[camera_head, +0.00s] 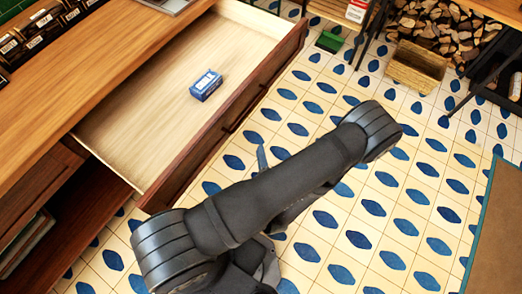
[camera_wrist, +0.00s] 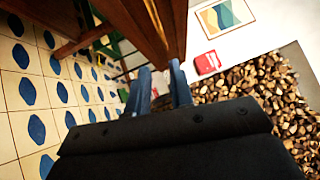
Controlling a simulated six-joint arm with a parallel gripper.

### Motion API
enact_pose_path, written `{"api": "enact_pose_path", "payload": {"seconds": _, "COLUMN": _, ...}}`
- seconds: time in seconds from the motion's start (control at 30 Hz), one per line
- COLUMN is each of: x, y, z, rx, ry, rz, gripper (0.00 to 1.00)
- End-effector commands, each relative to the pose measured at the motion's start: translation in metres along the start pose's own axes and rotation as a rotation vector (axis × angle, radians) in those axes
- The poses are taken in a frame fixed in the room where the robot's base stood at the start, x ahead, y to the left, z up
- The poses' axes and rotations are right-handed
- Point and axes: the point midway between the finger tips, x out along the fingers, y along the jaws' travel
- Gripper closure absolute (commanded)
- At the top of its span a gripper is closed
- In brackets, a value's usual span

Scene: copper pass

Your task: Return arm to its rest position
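My arm (camera_head: 280,190) crosses the lower middle of the head view, over the tiled floor and in front of the open drawer. My gripper (camera_wrist: 160,68) shows in the wrist view as two blue-grey fingers standing apart, with nothing visible between them. In the head view the arm mostly hides the gripper; a thin blue-grey piece sticks out above the arm and may be a finger. A small blue box (camera_head: 206,86) lies in the open wooden drawer (camera_head: 150,103), well apart from the arm.
The wooden counter (camera_head: 95,75) is at the left. A green bin (camera_head: 329,41), a wooden crate (camera_head: 417,66) and stacked firewood (camera_head: 440,27) are at the back. A brown, green-edged surface (camera_head: 498,235) is at the right. The patterned floor (camera_head: 400,205) between is clear.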

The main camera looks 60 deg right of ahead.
Motion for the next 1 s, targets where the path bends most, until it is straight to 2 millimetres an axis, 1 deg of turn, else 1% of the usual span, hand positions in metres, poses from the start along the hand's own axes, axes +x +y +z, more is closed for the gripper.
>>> {"api": "enact_pose_path", "payload": {"seconds": 0.37, "x": 0.000, "y": 0.000, "z": 0.000, "rx": 0.000, "ry": 0.000, "rz": 0.000, "gripper": 0.79}}
{"api": "enact_pose_path", "payload": {"seconds": 0.53, "x": 0.005, "y": 0.000, "z": 0.000, "rx": -0.001, "ry": -0.002, "rz": 0.001, "gripper": 0.79}}
{"api": "enact_pose_path", "payload": {"seconds": 0.77, "x": 0.024, "y": 0.000, "z": 0.001, "rx": -0.001, "ry": -0.005, "rz": 0.001, "gripper": 0.79}}
{"api": "enact_pose_path", "payload": {"seconds": 1.0, "x": 0.050, "y": 0.000, "z": 0.001, "rx": -0.001, "ry": -0.005, "rz": 0.000, "gripper": 0.79}}
